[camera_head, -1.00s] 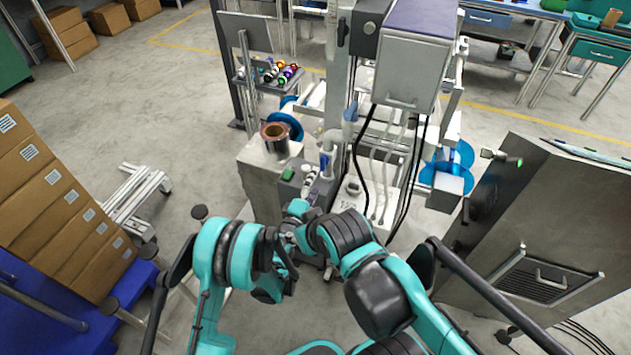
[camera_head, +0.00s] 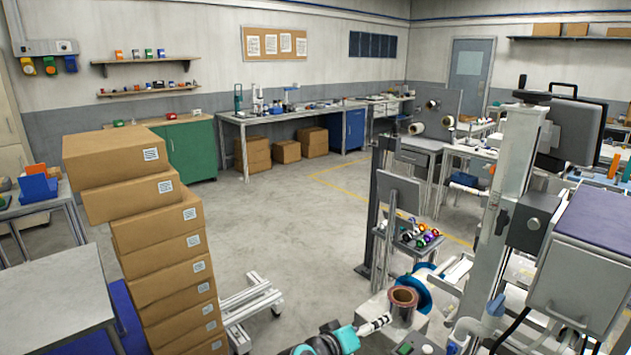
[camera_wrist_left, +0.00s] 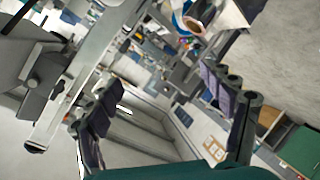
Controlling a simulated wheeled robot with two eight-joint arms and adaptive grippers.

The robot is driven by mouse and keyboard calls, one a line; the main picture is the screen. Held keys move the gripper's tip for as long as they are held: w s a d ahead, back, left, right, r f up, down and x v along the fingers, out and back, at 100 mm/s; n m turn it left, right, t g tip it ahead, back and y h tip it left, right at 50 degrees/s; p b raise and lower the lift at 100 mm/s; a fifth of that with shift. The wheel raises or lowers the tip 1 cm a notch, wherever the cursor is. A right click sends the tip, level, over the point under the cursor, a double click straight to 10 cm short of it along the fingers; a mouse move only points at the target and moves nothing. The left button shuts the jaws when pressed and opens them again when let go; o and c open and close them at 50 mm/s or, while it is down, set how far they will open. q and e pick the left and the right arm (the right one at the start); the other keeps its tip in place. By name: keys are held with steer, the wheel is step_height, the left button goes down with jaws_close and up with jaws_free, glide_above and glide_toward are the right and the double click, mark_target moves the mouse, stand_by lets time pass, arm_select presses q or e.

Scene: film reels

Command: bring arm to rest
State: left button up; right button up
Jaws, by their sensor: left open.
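My left gripper (camera_wrist_left: 160,88) shows in the left wrist view with its two dark padded fingers spread wide and nothing between them. A teal and black piece of my own arm (camera_head: 326,344) shows at the bottom edge of the head view; I cannot tell which arm it is. Just right of it is a copper-brown film roll (camera_head: 403,297) on the machine, with a blue reel (camera_head: 430,287) behind it. A brown roll (camera_wrist_left: 194,25) also shows at the top of the left wrist view. My right gripper is not in view.
A tall stack of cardboard boxes (camera_head: 165,255) stands left. A metal frame (camera_head: 250,310) lies on the floor beside it.

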arm_select(q)
steer(key=s+a+f+g+y, duration=0.1)
steer(key=s+a+y, duration=0.4)
steer(key=s+a, duration=0.6)
steer(key=s+a+f+m+g+y, duration=0.1)
steer(key=s+a+y, duration=0.3)
steer(key=s+a, duration=0.7)
steer(key=a+f, duration=0.1)
steer(key=a, duration=0.7)
steer(key=shift+s+a+f+g+y, duration=0.3)
steer(key=shift+f+g+y, duration=0.1)
stand_by(0.4)
